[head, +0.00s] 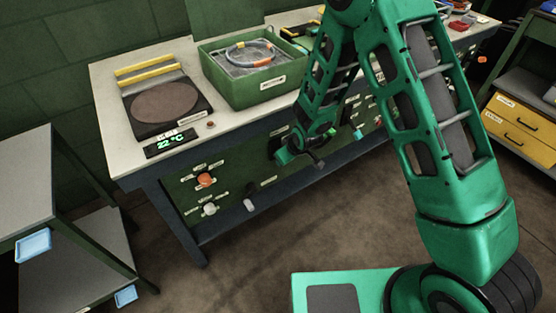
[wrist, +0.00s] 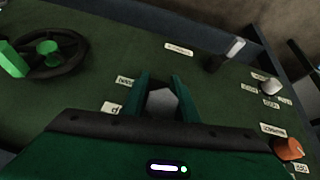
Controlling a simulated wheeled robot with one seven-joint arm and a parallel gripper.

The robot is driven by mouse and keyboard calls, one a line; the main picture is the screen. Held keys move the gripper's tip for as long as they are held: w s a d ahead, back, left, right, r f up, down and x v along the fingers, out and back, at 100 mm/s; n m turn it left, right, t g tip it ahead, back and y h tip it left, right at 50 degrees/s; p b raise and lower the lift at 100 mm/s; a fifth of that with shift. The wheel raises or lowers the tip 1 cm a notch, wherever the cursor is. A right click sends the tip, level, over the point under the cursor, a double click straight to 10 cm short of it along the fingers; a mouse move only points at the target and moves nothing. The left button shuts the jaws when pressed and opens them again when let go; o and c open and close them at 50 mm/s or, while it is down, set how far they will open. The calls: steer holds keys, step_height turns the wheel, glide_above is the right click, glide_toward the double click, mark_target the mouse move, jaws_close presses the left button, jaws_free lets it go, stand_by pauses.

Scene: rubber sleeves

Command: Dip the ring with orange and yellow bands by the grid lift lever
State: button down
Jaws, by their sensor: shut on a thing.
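The ring (head: 250,54), grey-blue with orange and yellow bands, lies on the grid (head: 232,68) inside the green tub (head: 262,95) on the bench. My gripper (head: 284,157) is at the bench's green front panel, below the tub. In the wrist view my gripper (wrist: 164,92) has its two green fingers on either side of a grey handle end (wrist: 162,103), shut on it. Most of this handle is hidden by my gripper, and I cannot read the labels near it, so I cannot tell for certain that it is the grid lift lever.
The panel also bears an orange knob (head: 205,180), a white knob (head: 209,209), a white-ended lever (head: 249,204) and a black handwheel (wrist: 48,52). A hotplate (head: 165,103) with a display reading 22 °C (head: 170,142) stands left of the tub. The floor before the bench is clear.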

steer(key=shift+w+d+r, duration=0.15)
steer(key=shift+w+r, duration=0.05)
steer(key=shift+w, duration=0.2)
steer(key=c, duration=1.4)
jaws_free()
steer(key=shift+f, duration=0.1)
steer(key=shift+s, duration=0.2)
steer(key=v, duration=1)
steer(key=shift+s+r, duration=0.1)
steer(key=shift+r, duration=0.15)
